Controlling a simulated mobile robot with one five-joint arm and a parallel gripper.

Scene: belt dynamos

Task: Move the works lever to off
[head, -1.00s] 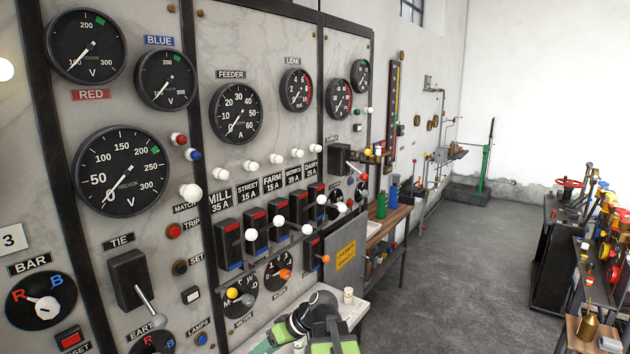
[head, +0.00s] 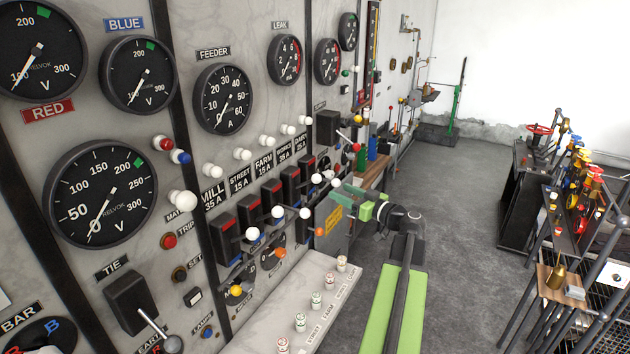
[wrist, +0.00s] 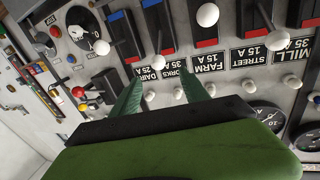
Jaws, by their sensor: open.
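The works lever (head: 316,179) has a white knob on a red-and-blue switch block, fourth in the row, above the grey cabinet. Its knob stands out higher than the farm lever's knob (head: 305,213) beside it. In the wrist view, which is upside down, the works knob (wrist: 156,62) shows by the WORKS label (wrist: 175,68), between the two finger directions. My gripper (head: 352,200) is right of the lever row in the head view. Its green fingers (wrist: 160,92) are spread and empty, pointing at the panel. I cannot tell the exact gap to the knob.
The dairy lever (head: 337,182) is close on the right. The mill lever (head: 252,233) and street lever (head: 277,212) are on the left. A grey cabinet with a yellow sign (head: 333,218) and a pale ledge (head: 290,295) jut out below.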

